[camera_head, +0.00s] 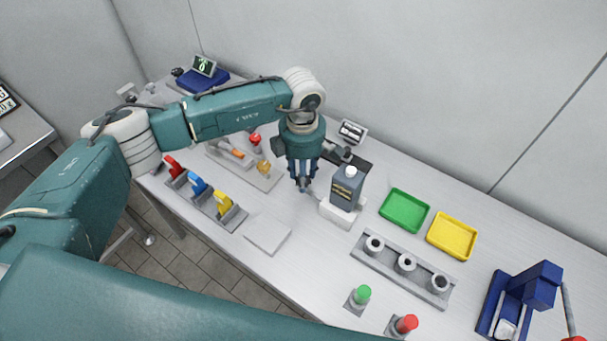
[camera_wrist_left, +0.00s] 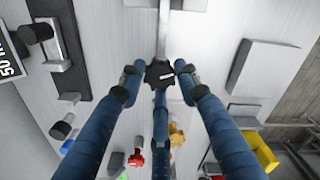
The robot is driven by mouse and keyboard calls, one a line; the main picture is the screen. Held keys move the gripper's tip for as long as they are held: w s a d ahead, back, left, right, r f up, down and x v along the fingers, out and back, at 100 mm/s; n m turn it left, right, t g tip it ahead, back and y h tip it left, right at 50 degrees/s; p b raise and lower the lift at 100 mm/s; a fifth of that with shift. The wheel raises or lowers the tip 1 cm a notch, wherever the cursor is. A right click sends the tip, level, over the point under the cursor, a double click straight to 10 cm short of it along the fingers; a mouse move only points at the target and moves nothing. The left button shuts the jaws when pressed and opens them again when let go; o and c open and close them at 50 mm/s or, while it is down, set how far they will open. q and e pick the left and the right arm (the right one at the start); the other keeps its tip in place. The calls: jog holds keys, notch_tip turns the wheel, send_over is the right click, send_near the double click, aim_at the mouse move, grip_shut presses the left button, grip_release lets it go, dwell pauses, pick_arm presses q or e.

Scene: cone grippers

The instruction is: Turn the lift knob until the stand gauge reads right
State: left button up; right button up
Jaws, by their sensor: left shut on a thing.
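My left gripper (camera_head: 304,186) points down beside the white stand (camera_head: 338,213), on its left. In the left wrist view my blue fingers (camera_wrist_left: 160,78) are closed around a black lobed knob (camera_wrist_left: 161,73) with a white mark on top. A grey shaft (camera_wrist_left: 163,35) runs from the knob toward the stand. A dark grey bottle (camera_head: 346,188) with a white cap stands upright on the stand. A small display (camera_head: 352,131) stands behind, its reading too small in the head view; the left wrist view shows "50" on it, cut off. My right gripper is out of view.
A green tray (camera_head: 404,210) and a yellow tray (camera_head: 452,237) lie to the right, with a grey holder (camera_head: 403,267) in front. Red, blue and yellow clamps (camera_head: 206,198) stand at the left front. A flat grey plate (camera_head: 268,236) lies in front of the gripper.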

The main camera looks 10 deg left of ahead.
pick_arm(q)
jog(key=n+b, duration=0.2)
jog(key=n, duration=0.1)
jog(key=shift+s+a+f+b, duration=0.1)
jog(key=shift+a+f+b, duration=0.1)
jog(key=shift+f+b, duration=0.15)
jog(key=n+b, duration=0.2)
jog(key=n, duration=0.2)
jog(key=n+b, duration=0.2)
jog(key=n, duration=0.2)
jog(key=shift+s+d+b, duration=0.1)
jog(key=shift+s+b, duration=0.05)
jog(key=shift+b, duration=0.25)
jog(key=shift+d+r+n+b, duration=0.15)
jog(key=shift+n+b, duration=0.6)
jog(key=shift+n, duration=1.15)
jog(key=shift+s, duration=0.1)
jog(key=o, duration=1.1)
jog(key=shift+o, duration=0.2)
jog(key=shift+r, duration=0.15)
